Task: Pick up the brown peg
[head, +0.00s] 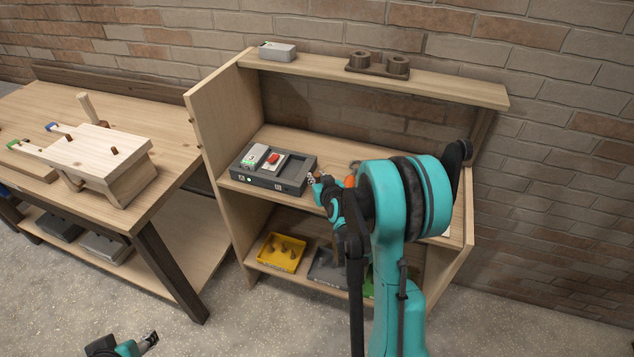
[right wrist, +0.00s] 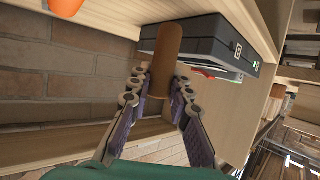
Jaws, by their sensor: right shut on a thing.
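The brown peg (right wrist: 168,48) stands between the fingertips of my right gripper (right wrist: 160,88) in the right wrist view, its rounded end sticking out past the tips. The fingers are shut on it. In the head view my right gripper (head: 318,183) is over the middle shelf, just right of the grey device, and my arm hides much of that shelf. My left gripper (head: 148,339) shows only partly at the bottom left, low and away from the shelf. Its opening is not clear.
A dark grey device (head: 236,176) with a red button lies on the middle shelf; its dark side (right wrist: 225,42) is close to the peg. A yellow tray (head: 264,261) sits on the lower shelf. The wooden workbench (head: 165,150) at left bears a block (head: 85,155) with brown pegs.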

